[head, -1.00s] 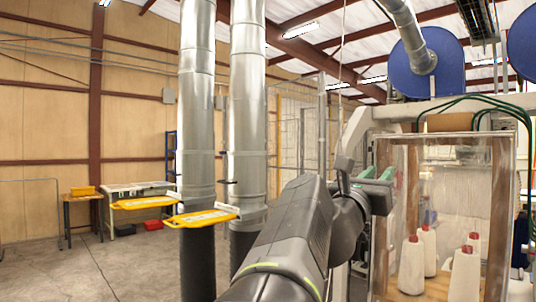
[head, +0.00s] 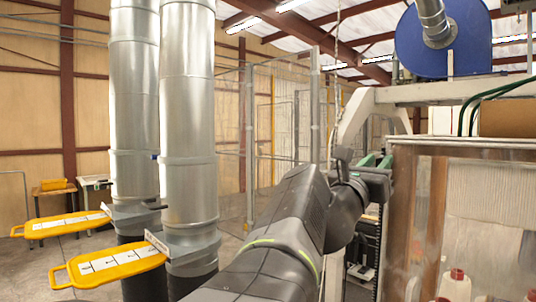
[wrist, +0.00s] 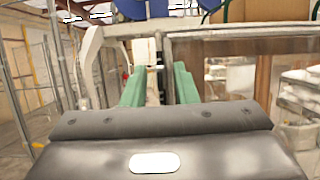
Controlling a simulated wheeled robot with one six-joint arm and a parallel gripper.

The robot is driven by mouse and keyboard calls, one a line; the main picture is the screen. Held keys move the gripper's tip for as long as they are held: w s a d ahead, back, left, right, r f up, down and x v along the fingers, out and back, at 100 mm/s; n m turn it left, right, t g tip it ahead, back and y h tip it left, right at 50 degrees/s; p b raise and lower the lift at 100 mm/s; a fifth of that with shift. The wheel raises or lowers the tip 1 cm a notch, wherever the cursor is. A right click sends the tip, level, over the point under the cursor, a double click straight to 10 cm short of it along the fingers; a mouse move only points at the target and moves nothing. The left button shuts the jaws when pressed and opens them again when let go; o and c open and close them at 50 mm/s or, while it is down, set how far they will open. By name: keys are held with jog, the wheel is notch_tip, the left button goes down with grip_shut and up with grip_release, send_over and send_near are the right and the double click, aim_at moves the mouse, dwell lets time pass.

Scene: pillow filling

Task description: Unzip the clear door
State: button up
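The clear door (head: 485,205) is a see-through sheet in a brown-edged frame at the right of the head view. White cones with red tops (head: 455,285) show behind it. It also shows at the right of the wrist view (wrist: 222,85). I cannot make out a zip or its pull. My gripper (head: 376,162) has green fingers and is just left of the door's frame, near its top, apart from the clear sheet as far as I can tell. In the wrist view the fingers (wrist: 160,85) stand apart with nothing held between them.
Two metal ducts (head: 188,120) with yellow slide plates (head: 110,267) stand at the left. A wire-mesh fence (head: 285,130) is behind my arm. A pale machine frame (head: 460,92) and a blue round housing (head: 445,40) rise above the door. Open floor (head: 75,275) lies at far left.

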jog(key=shift+s+a, duration=0.15)
grip_shut()
dwell(1.3)
